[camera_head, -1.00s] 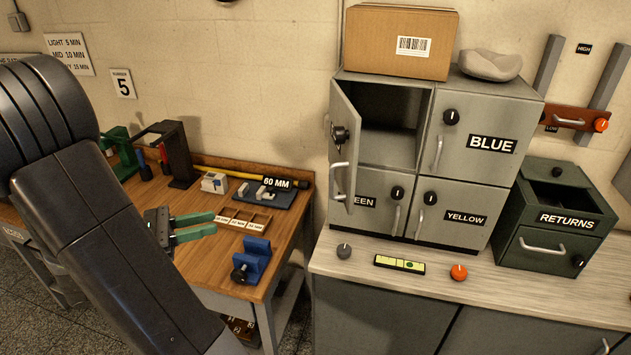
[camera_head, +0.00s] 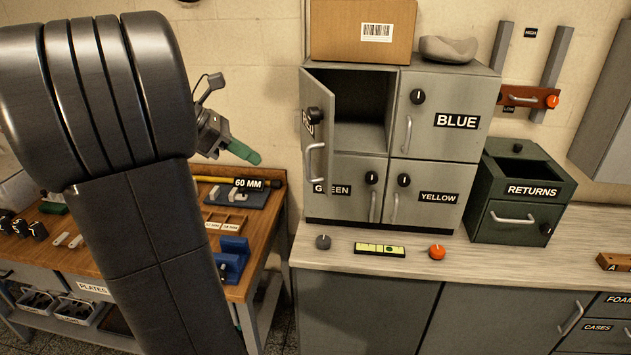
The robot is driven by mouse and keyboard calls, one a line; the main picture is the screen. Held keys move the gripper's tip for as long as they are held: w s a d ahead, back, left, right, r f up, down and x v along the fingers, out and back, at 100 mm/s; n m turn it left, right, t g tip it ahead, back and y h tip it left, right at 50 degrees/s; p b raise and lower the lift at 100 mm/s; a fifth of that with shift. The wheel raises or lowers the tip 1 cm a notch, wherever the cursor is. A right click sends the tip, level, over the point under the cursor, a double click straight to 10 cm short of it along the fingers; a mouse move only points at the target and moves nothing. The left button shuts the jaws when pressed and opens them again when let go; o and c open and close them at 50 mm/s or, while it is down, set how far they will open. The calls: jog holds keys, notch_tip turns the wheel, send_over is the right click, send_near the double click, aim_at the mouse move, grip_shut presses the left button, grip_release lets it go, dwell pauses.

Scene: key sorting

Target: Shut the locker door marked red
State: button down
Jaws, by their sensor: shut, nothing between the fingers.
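The grey locker block stands on the pale counter. Its upper left door (camera_head: 314,125) hangs open toward me, seen at a steep angle, with a dark knob, a pale bar handle and a partly readable label that seems to read RED. The compartment behind it (camera_head: 362,108) looks empty. The BLUE (camera_head: 455,105), GREEN (camera_head: 350,172) and YELLOW (camera_head: 432,180) doors are shut. My gripper (camera_head: 246,154), with green fingers, is shut and empty, left of the open door and apart from it. My arm hides part of the gripper.
A cardboard box (camera_head: 348,30) and a grey lump (camera_head: 447,48) sit on top of the lockers. The green RETURNS box (camera_head: 480,212) stands to the right. A grey knob, a level (camera_head: 380,249) and an orange knob (camera_head: 437,252) lie in front. The wooden bench is at left.

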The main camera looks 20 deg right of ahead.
jog(key=d+r, duration=0.2)
jog(key=d, duration=0.1)
send_near(328, 174)
jog(key=x, duration=0.5)
jog(key=shift+a+f+p, duration=0.2)
jog(key=shift+f+p, duration=0.2)
jog(key=shift+d+t, duration=0.3)
jog(key=shift+d, duration=0.25)
jog(key=shift+d, duration=0.1)
